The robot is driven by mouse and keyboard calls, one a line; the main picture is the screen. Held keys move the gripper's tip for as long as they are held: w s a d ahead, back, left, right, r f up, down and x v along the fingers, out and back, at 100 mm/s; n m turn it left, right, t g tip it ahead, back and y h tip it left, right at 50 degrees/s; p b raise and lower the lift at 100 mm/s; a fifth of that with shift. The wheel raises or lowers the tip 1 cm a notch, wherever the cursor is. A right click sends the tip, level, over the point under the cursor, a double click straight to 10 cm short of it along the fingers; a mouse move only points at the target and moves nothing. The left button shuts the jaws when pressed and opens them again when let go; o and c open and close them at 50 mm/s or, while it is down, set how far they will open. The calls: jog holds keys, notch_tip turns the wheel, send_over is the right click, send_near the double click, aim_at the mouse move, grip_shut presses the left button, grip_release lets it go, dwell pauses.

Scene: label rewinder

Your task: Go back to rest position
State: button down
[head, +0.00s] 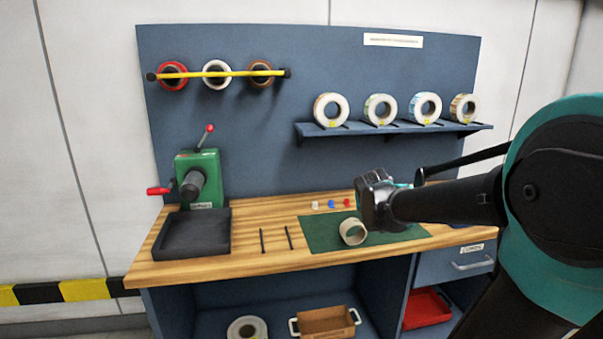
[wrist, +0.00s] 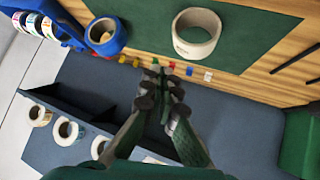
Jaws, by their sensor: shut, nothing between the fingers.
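My gripper (head: 372,198) is up over the back right part of the workbench, at the end of my arm reaching in from the right. In the wrist view my gripper (wrist: 162,84) shows its fingers drawn together, shut with nothing between them. A beige-white roll (head: 352,232) sits on the green mat (head: 318,234), in front of and apart from my gripper. The same roll also shows in the wrist view (wrist: 197,33). A blue ring-shaped thing with a tan core (wrist: 105,36) stands near the mat there; in the head view my arm seems to hide it.
The wooden bench (head: 262,265) carries a green machine (head: 203,180) with a red-knobbed lever, a dark tray (head: 193,236) and two thin black rods (head: 288,237). A shelf (head: 395,130) with several label rolls is on the back panel. Small coloured pieces (head: 331,204) lie behind the mat.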

jog(key=s+a+f+g+y, duration=0.1)
jog(key=s+f+g, duration=0.1)
jog(key=s+f, duration=0.7)
jog(key=s+a+f+g+y, duration=0.1)
jog(key=s+f+g, duration=0.2)
jog(key=s+f, duration=0.7)
jog(key=s, duration=0.5)
jog(key=shift+f+y, duration=0.15)
jog(key=shift+y, duration=0.15)
jog(key=shift+a, duration=0.1)
